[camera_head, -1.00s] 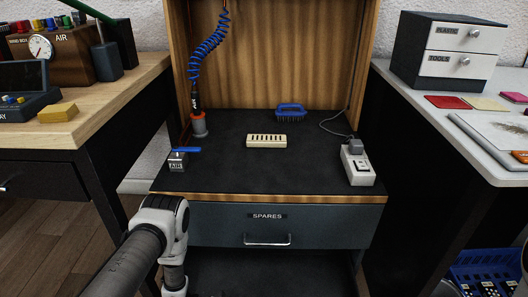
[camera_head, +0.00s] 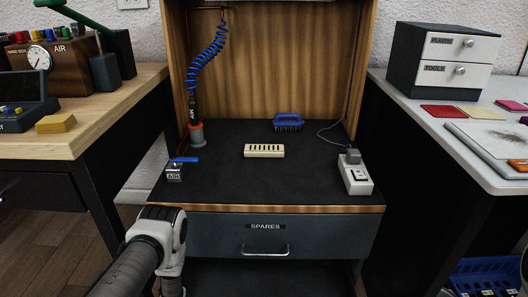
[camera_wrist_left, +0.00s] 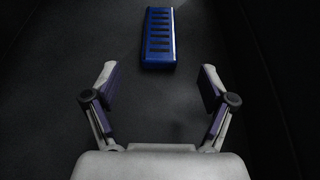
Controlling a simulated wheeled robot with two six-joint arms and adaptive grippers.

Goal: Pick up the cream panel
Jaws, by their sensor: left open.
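The cream panel (camera_head: 264,150), a pale block with a row of dark slots, lies flat near the middle of the dark benchtop in the head view. My left gripper (camera_wrist_left: 158,82) is open and empty in the wrist view. A blue panel (camera_wrist_left: 158,38) with similar slots lies on a dark surface ahead of its fingertips, apart from them. The cream panel does not show in the wrist view. In the head view my left arm reaches in at the lower left, below the bench's front edge, and its gripper is hidden. My right gripper is out of view.
The SPARES drawer (camera_head: 266,239) is shut below. Space around the cream panel is clear.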

